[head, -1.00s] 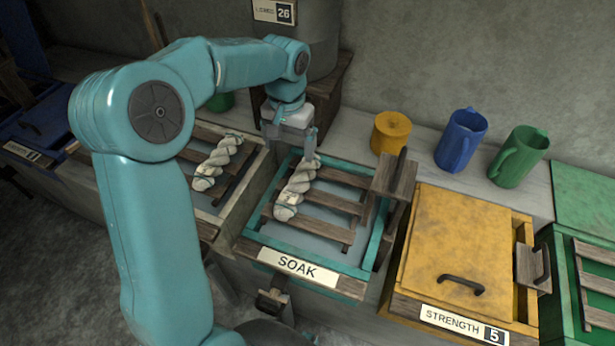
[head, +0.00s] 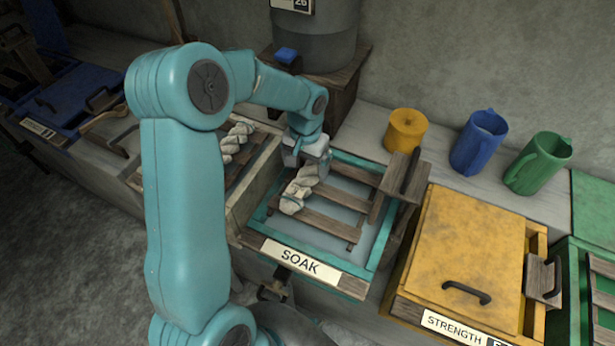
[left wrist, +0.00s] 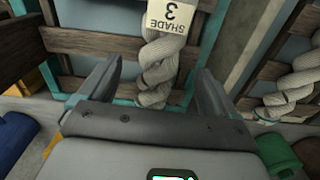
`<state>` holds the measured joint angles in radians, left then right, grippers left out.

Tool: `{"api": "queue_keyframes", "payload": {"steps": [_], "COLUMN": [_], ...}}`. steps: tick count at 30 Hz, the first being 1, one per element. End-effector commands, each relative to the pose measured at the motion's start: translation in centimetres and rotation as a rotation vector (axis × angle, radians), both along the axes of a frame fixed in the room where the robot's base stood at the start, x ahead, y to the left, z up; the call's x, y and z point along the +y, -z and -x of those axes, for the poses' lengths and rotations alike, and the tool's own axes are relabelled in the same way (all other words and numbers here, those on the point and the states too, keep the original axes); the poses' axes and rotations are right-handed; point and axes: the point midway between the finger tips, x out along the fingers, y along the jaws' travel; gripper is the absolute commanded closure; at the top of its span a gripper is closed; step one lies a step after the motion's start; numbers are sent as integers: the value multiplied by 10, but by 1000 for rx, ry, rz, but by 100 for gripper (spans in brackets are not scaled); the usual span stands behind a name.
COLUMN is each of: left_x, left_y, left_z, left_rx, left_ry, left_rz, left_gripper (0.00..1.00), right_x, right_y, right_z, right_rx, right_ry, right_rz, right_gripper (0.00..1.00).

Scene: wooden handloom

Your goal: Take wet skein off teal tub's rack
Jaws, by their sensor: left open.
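The teal tub (head: 375,250), labelled SOAK, has a wooden slat rack (head: 322,224) across it. A twisted pale grey skein (head: 299,190) lies over the slats at the rack's left side. My left gripper (head: 312,163) is at the skein's far end, pointing down. In the left wrist view my left gripper (left wrist: 157,88) is open, with one finger on each side of the skein (left wrist: 156,68). The skein carries a tag (left wrist: 171,14) reading SHADE 3. I cannot tell whether the fingers touch it. My right gripper is not in view.
A second skein (head: 235,142) lies on the neighbouring rack to the left, partly behind my arm. A yellow lidded tub (head: 465,245) stands on the right. A yellow pot (head: 406,130), blue jug (head: 479,142) and green jug (head: 538,162) stand behind.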

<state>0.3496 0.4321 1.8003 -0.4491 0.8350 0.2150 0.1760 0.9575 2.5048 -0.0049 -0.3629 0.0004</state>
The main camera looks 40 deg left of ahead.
Motion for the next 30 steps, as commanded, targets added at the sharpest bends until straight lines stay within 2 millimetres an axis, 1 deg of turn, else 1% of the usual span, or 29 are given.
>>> {"api": "queue_keyframes", "payload": {"steps": [6, 9, 12, 17, 20, 21, 23, 24, 30], "left_x": [-1, -1, -1, -1, -1, -1, -1, -1, -1], "left_y": [36, 46, 49, 49, 49, 49, 49, 49, 48], "left_z": [1, 0, -1, -1, -1, -1, -1, -1, -1], "left_rx": [6, 4, 3, 2, 2, 2, 2, 2, 1], "left_ry": [1, 0, 0, 0, 0, 1, 1, 1, 1], "left_rz": [3, 2, 2, 2, 2, 1, 1, 1, 1], "left_gripper": [8, 8, 8, 8, 38, 51, 70, 74, 74], "right_x": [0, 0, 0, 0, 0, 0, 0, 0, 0], "right_y": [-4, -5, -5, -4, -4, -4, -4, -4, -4], "right_z": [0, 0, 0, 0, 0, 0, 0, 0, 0], "right_rx": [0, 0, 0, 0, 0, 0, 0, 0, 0], "right_ry": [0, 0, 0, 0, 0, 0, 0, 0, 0], "right_rz": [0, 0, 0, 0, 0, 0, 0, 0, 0], "right_gripper": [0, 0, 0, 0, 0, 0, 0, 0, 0]}}
